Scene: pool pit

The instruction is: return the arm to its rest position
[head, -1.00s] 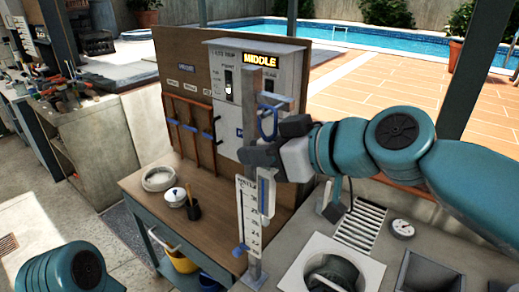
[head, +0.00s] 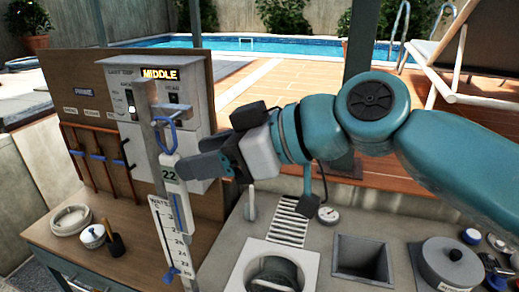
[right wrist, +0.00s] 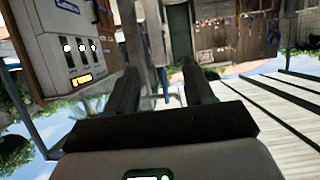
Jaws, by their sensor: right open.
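My right arm (head: 372,108) comes in from the right and reaches left across the view. Its gripper (head: 192,168) is open, with its dark fingers close beside an upright grey post (head: 150,140). My left gripper is out of view.
A control panel (head: 190,95) with a MIDDLE display stands behind the post. A white scale (head: 170,235) is on the post. A wooden bench (head: 60,240) is at left. A round skimmer opening (head: 272,275), a square basin (head: 362,258) and a grey canister (head: 450,262) lie below the arm.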

